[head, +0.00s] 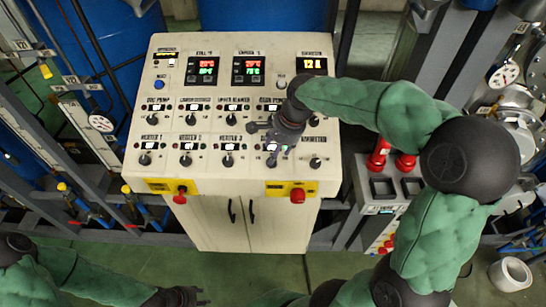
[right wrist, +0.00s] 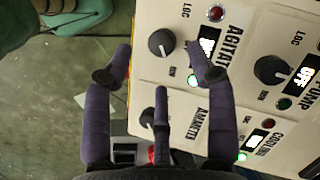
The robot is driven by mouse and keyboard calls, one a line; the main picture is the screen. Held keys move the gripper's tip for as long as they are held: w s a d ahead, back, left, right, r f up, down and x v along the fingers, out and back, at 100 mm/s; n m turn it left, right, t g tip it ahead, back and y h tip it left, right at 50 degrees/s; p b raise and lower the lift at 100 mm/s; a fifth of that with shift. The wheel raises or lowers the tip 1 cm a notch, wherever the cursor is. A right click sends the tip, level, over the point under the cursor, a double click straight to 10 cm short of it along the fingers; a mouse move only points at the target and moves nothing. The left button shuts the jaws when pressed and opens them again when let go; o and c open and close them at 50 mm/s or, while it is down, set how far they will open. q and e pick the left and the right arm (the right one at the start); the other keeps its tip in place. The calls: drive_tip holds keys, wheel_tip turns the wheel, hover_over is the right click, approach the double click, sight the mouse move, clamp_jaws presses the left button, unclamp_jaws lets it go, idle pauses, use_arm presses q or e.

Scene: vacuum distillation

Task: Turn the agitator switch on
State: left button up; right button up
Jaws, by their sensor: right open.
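The agitator switch is a black round knob (right wrist: 162,43) with a pale pointer line, beside the "AGITAT…" label in the right wrist view. In the head view the right gripper partly hides that part of the panel's lower row. My right gripper (head: 268,140) is over the lower right of the control panel (head: 220,180). Its dark fingers (right wrist: 160,58) are open in the right wrist view, with the knob showing between the two outer tips. I cannot tell whether any finger touches it. My left gripper (head: 190,297) is low at the left, away from the panel, its fingers seemingly apart.
The ammeter knob (right wrist: 148,118) and a pump knob (right wrist: 270,70) reading "OFF" lie close to the agitator knob. Red emergency buttons (head: 297,195) project from the panel's front edge. Metal frames and pipes flank the cabinet (head: 215,225).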

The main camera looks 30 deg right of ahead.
drive_tip(key=a+v, duration=0.1)
drive_tip(key=v, duration=0.5)
drive_tip(key=shift+d, duration=0.45)
